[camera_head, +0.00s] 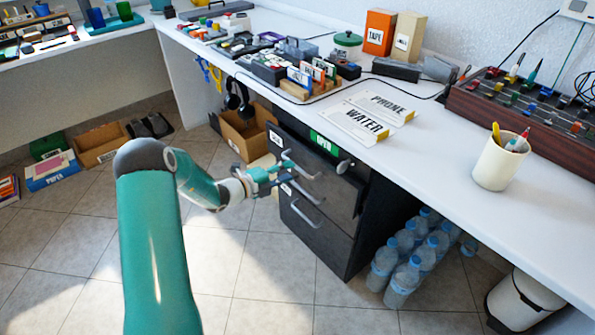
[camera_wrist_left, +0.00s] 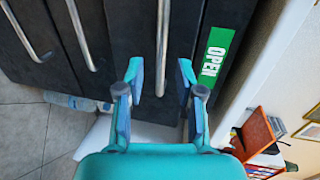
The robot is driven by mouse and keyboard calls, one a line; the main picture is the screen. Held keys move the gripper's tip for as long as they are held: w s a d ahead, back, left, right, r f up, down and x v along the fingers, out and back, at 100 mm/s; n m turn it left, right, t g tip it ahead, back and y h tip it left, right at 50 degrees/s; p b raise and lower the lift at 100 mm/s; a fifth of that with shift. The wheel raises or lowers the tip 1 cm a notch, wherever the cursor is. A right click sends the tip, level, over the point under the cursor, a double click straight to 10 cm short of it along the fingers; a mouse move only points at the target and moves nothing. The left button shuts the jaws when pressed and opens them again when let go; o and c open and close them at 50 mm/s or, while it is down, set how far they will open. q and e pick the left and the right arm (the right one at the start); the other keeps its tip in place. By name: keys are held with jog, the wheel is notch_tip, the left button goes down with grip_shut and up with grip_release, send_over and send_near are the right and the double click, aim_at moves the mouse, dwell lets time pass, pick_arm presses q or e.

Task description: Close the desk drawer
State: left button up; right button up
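The dark drawer unit (camera_head: 318,238) stands under the white desk, with metal bar handles on its fronts. A green OPEN label (camera_head: 324,144) is on its upper part and also shows in the left wrist view (camera_wrist_left: 215,52). An upper drawer (camera_head: 335,196) appears to stand out from the unit; how far is hard to tell. My left gripper (camera_head: 275,172) is at the drawer fronts. In the left wrist view its fingers (camera_wrist_left: 160,78) are apart, with a bar handle (camera_wrist_left: 163,35) running between them. Contact with the handle is not clear. My right gripper is out of view.
Water bottles (camera_head: 408,255) stand on the floor right of the unit. A cardboard box (camera_head: 247,130) is at its left. The desktop (camera_head: 430,165) above holds signs, boxes and a pen cup (camera_head: 498,165). The tiled floor in front (camera_head: 270,270) is clear.

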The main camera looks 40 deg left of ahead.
aim_at(297, 166)
pick_arm(q)
jog(key=x, duration=0.5)
jog(key=shift+b, duration=0.4)
grip_shut()
